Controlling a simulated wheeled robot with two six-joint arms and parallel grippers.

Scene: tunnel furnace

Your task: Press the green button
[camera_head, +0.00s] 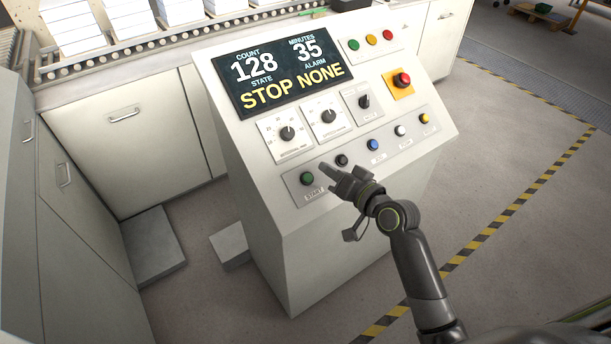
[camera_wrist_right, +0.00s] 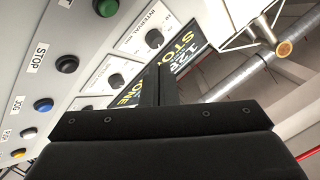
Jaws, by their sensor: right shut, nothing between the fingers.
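The green button (camera_head: 307,179) sits at the left end of the lower button row on the sloped control panel (camera_head: 245,160), above a START label. It also shows at the top edge of the right wrist view (camera_wrist_right: 106,8). My right gripper (camera_head: 324,172) is shut and empty. Its fingertips are over the panel, just right of the green button, between it and the black button (camera_head: 342,160). In the right wrist view the closed fingers (camera_wrist_right: 160,80) point up past the dials, with the green button to their left. Contact cannot be told. My left gripper is not in view.
A red emergency button (camera_head: 402,79) on a yellow plate, dials (camera_head: 287,133) and blue (camera_head: 373,145), white and yellow buttons share the panel. The display (camera_head: 280,75) reads STOP, NONE. A roller conveyor (camera_head: 120,48) runs behind. The floor right of the panel is clear.

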